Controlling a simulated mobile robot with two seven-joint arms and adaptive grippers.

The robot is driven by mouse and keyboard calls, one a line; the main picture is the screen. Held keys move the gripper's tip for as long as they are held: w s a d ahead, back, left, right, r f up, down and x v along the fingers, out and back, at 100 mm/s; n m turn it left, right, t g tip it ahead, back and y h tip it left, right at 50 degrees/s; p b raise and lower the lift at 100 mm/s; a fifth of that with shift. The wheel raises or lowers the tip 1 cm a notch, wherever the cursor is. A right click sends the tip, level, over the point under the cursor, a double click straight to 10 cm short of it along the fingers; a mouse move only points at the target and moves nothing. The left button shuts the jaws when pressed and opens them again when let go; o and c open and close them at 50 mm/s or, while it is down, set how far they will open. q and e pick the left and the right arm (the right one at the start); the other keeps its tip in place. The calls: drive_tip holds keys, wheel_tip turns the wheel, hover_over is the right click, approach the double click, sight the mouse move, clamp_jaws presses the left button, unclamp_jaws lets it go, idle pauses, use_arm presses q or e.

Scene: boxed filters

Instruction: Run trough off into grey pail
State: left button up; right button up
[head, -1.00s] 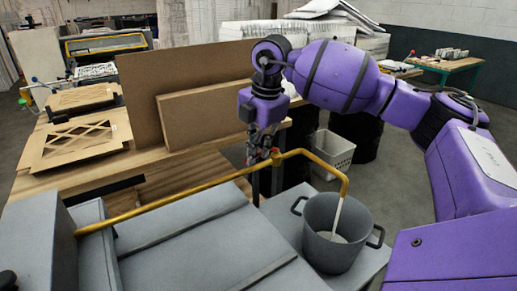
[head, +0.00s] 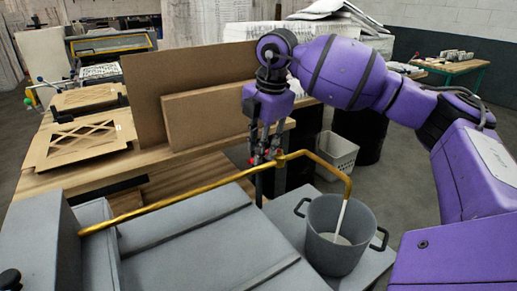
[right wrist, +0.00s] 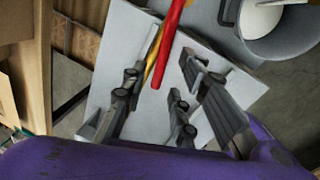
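The grey pail (head: 345,245) stands upright on a grey platform, two dark handles at its rim. A brass pipe (head: 170,205) runs from the grey trough body (head: 45,235) at the left and bends down over the pail. A pale stream (head: 341,217) falls from its end into the pail, where whitish liquid (right wrist: 262,15) shows. The pipe's valve has a red lever (right wrist: 170,45). My right gripper (head: 264,155) is at the valve; in the right wrist view its fingers (right wrist: 160,72) stand apart on either side of the lever. I cannot tell whether they touch it. My left gripper is out of view.
A wooden bench (head: 60,182) with brown boards (head: 210,115) stands just behind the pipe. Cut-out panels (head: 80,143) lie on it at the left. A white crate (head: 338,150) stands on the floor behind the pail. Open floor lies to the right.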

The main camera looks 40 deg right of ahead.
wheel_tip(320, 180, up, 11)
drive_tip(key=s, duration=0.2)
drive_tip(key=shift+d+f, duration=0.2)
drive_tip(key=shift+f, duration=0.1)
idle(0.3)
